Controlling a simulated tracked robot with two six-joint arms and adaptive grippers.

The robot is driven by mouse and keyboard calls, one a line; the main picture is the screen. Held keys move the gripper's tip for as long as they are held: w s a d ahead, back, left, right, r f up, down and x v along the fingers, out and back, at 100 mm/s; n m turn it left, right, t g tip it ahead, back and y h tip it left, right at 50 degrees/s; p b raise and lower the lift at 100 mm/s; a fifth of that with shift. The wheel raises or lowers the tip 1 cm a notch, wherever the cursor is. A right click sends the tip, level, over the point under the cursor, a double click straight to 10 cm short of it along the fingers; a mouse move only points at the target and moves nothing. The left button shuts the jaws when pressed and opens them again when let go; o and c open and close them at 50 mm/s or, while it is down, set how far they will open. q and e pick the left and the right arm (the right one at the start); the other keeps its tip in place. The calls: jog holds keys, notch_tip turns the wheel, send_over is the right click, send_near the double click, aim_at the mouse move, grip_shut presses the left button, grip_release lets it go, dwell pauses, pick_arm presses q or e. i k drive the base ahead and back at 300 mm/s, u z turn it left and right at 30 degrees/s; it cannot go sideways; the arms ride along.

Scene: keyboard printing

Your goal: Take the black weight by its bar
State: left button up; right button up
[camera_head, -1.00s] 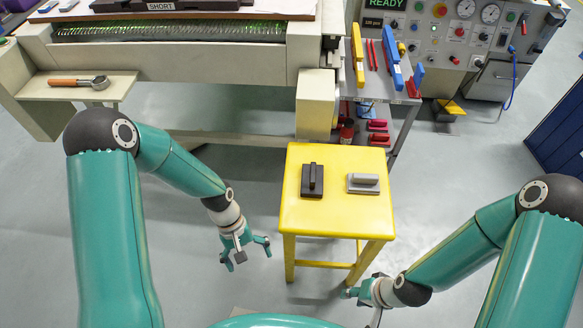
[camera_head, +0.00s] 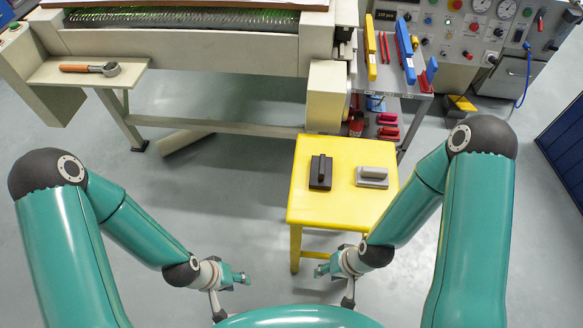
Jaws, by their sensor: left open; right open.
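The black weight (camera_head: 320,172) lies on the yellow stool (camera_head: 343,207), left of a grey weight (camera_head: 372,177). Its raised bar runs along the middle of its flat base, pointing away from me. My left gripper (camera_head: 243,279) is open and empty, low in front and to the left of the stool. My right gripper (camera_head: 322,270) is open and empty, close to the stool's front side and below its top. Neither gripper touches the black weight.
A cream machine (camera_head: 180,50) stands behind, with a wood-handled tool (camera_head: 90,68) on its shelf. A grey rack (camera_head: 410,105) with coloured tools stands behind the stool. A control panel (camera_head: 460,40) is at the back right. The floor left of the stool is clear.

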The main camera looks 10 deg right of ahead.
aim_at(321, 176)
jog(key=z, duration=0.15)
jog(key=i, duration=0.2)
jog(key=u, duration=2.45)
jog(key=k, duration=1.65)
jog(key=z, duration=0.25)
jog(key=i, duration=0.55)
jog(key=z, duration=0.35)
